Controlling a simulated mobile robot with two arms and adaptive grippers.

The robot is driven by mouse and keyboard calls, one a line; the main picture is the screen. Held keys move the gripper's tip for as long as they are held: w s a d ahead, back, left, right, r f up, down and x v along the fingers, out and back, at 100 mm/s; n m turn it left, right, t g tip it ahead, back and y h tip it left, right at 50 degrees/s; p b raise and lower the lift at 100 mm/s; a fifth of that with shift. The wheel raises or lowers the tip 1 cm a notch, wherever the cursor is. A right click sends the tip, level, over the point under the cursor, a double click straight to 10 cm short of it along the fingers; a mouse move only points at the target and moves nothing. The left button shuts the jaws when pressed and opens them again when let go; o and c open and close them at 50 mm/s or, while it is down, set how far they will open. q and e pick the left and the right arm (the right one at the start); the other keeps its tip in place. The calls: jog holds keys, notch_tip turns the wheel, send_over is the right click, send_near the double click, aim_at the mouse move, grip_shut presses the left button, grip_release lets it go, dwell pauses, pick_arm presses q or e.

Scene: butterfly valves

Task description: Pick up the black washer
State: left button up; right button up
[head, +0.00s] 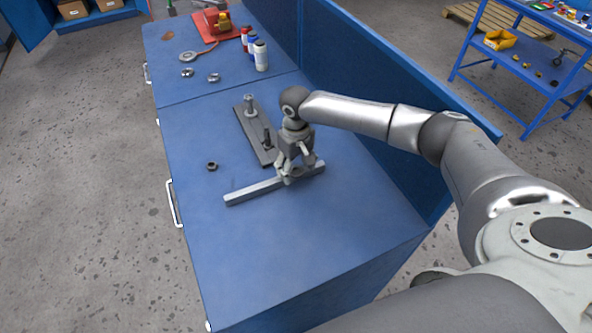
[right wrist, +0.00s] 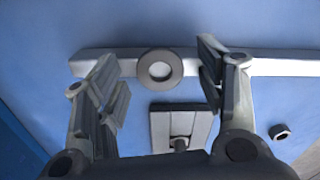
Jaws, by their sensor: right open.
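A dark ring-shaped washer (right wrist: 144,68) shows in the right wrist view, over the light grey bar (right wrist: 280,62); the bar shows through its hole. Whether it lies flat on the bar I cannot tell. In the head view the bar (head: 250,192) lies across the blue bench, and the washer is hidden by my right gripper. My right gripper (head: 287,178) points down over the bar. In the right wrist view its fingers (right wrist: 163,82) are open, one on each side of the washer and apart from it. My left gripper is not in view.
A dark plate (head: 246,125) with upright bolts lies behind the bar. A black nut (head: 212,166) lies left of it. Bottles (head: 261,56), light rings (head: 214,78) and a red tray (head: 203,31) stand farther back. The bench's (head: 290,245) front is clear; a raised blue panel (head: 395,165) borders its right.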

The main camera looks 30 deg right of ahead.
jog(key=shift+s, duration=0.15)
jog(key=c, duration=1.1)
jog(key=shift+c, duration=0.2)
